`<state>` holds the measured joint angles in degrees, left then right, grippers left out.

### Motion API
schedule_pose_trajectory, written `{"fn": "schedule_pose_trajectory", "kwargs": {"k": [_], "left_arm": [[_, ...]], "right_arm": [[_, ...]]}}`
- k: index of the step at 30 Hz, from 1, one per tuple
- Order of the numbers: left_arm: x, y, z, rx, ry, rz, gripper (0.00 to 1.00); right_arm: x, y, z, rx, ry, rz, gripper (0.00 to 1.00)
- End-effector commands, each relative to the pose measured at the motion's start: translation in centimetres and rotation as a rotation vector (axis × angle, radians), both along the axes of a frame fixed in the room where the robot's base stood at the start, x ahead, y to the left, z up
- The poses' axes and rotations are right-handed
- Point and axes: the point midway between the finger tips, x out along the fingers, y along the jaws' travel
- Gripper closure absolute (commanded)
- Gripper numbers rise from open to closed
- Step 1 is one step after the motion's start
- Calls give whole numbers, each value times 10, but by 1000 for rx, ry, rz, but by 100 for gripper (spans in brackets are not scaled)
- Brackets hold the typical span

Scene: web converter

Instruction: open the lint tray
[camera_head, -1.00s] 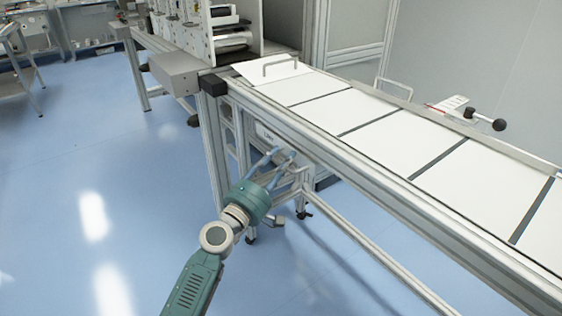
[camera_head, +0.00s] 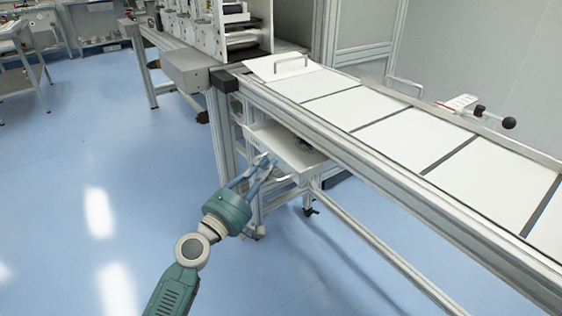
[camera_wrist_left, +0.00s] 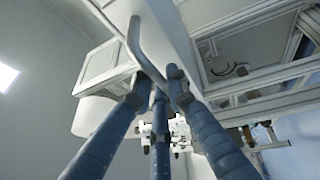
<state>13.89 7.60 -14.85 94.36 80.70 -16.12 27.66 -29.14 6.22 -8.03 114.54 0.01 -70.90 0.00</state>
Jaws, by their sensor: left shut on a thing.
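The lint tray (camera_head: 283,146) is a white open-topped drawer under the long table, drawn out of its frame toward my arm. Its inside shows, with a dark patch near the back that is too small to make out. My left gripper (camera_head: 268,166) is at the tray's front, shut on its handle. The left wrist view shows the grey bar handle (camera_wrist_left: 133,38) running down between the blue fingers (camera_wrist_left: 158,88), with the tray's pale front (camera_wrist_left: 167,28) behind it. My right gripper is not in view.
The long table with white panels (camera_head: 400,133) overhangs the tray's far side. A metal frame leg (camera_head: 221,140) stands left of the tray. A lower rail (camera_head: 365,245) runs toward the front right. The blue floor (camera_head: 90,170) is clear at the left.

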Motion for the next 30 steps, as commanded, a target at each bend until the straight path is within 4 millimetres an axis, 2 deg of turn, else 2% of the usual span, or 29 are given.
{"fn": "schedule_pose_trajectory", "kwargs": {"k": [3, 9, 17, 22, 30], "left_arm": [[-23, 31, -4, 5, 1, 0, 100], [-51, 69, -5, 3, 1, -1, 100], [-76, 103, -4, 1, 3, -2, 100], [-84, 114, -3, -1, 3, -3, 100], [-87, 119, -1, -2, 1, -2, 100]], "right_arm": [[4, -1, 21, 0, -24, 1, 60], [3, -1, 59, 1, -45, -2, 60], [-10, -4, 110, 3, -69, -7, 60], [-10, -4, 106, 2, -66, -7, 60], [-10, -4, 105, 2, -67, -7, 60]]}}
